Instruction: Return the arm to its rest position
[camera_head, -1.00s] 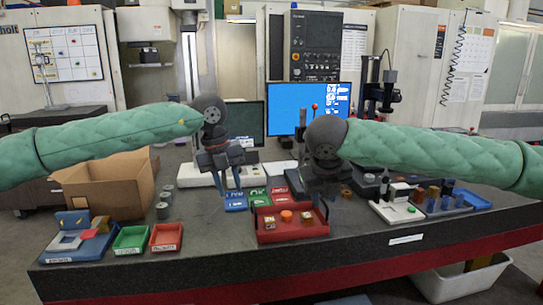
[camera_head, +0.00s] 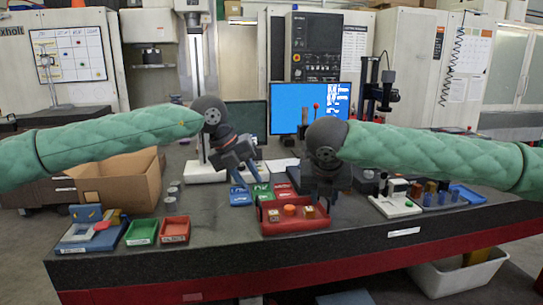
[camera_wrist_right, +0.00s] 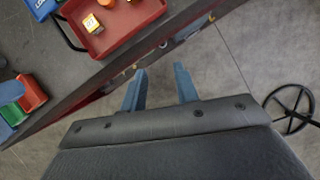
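My left gripper (camera_head: 248,180) hangs tilted at the end of the left arm, above the small blue, green and red trays behind the red tray. Its two blue fingers are apart, with nothing visible between them. My right gripper (camera_head: 325,204) points down near the right end of the red tray (camera_head: 296,228) in the head view, where its dark fingers are hard to make out. In the right wrist view its two blue fingers (camera_wrist_right: 160,88) are spread and empty, with floor behind them. The red tray (camera_wrist_right: 117,38) lies beyond them there.
The red tray holds an orange part (camera_head: 290,210) and small blocks. An open cardboard box (camera_head: 121,186) and green (camera_head: 141,232) and red (camera_head: 175,230) bins stand at left. A white fixture (camera_head: 395,206) stands at right. The table's front edge (camera_head: 230,265) is close.

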